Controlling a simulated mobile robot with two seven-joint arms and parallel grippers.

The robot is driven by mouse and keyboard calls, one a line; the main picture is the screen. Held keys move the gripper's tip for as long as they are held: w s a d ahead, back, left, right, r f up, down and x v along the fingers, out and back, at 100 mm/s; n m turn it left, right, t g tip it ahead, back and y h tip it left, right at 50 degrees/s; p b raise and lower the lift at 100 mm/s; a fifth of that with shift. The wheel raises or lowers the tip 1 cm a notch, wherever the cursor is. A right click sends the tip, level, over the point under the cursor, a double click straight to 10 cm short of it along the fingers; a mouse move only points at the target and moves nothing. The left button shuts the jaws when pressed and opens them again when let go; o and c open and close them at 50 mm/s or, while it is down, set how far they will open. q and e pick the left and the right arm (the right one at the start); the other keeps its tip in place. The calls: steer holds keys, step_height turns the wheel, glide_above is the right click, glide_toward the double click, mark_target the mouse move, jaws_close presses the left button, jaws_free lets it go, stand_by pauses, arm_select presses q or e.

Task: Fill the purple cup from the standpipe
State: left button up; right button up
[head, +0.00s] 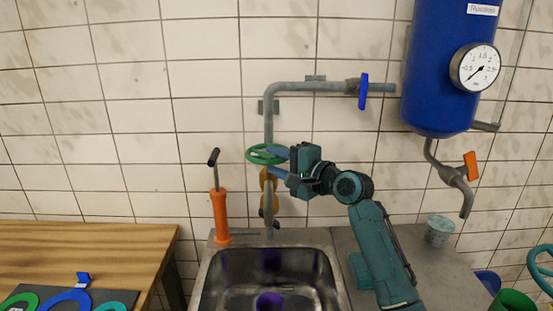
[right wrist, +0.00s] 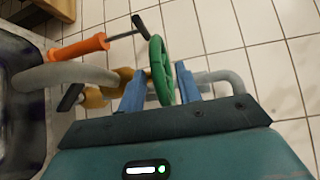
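The purple cup (head: 269,300) sits in the metal sink (head: 285,262), low in the head view and partly cut off by the frame edge. The grey standpipe (head: 269,128) rises behind the sink, with its mouth over the sink's back edge. It carries a green handwheel (head: 264,154) and yellow fittings below it. I see no water stream. My right gripper (head: 278,163) is at the handwheel. In the right wrist view its two blue fingers (right wrist: 160,92) stand apart on either side of the green wheel (right wrist: 160,68), with gaps visible. My left gripper is out of view.
An orange hand pump (head: 221,215) stands left of the standpipe. A blue tank (head: 437,65) with a gauge and an orange-handled tap (head: 471,165) hangs at right. A grey cup-like container (head: 439,230) stands on the counter. A wooden table (head: 85,245) is at left.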

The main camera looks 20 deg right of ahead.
steer(key=shift+w+a, duration=0.1)
steer(key=shift+w, duration=0.05)
jaws_close()
steer(key=shift+d+f+n+g+y+b, duration=0.3)
steer(key=shift+n+g+y+b, duration=0.15)
steer(key=shift+y+b, duration=0.35)
steer(key=shift+w+d+n+g+y+b, duration=0.15)
steer(key=shift+d+n+g+y+b, duration=0.15)
steer(key=shift+n+g+y+b, duration=0.55)
steer(key=shift+w+d+r+n+g+y+b, duration=0.15)
steer(key=shift+d+n+g+y+b, duration=0.1)
steer(key=shift+n+g+y+b, duration=0.5)
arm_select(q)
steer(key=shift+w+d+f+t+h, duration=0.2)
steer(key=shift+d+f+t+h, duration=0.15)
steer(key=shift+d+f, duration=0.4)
arm_select(e)
steer(key=shift+d+r+n+g+y, duration=0.1)
steer(key=shift+n+g+y, duration=0.2)
steer(key=shift+n+g, duration=0.05)
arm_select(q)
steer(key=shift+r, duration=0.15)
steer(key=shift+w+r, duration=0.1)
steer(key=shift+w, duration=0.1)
arm_select(e)
jaws_free()
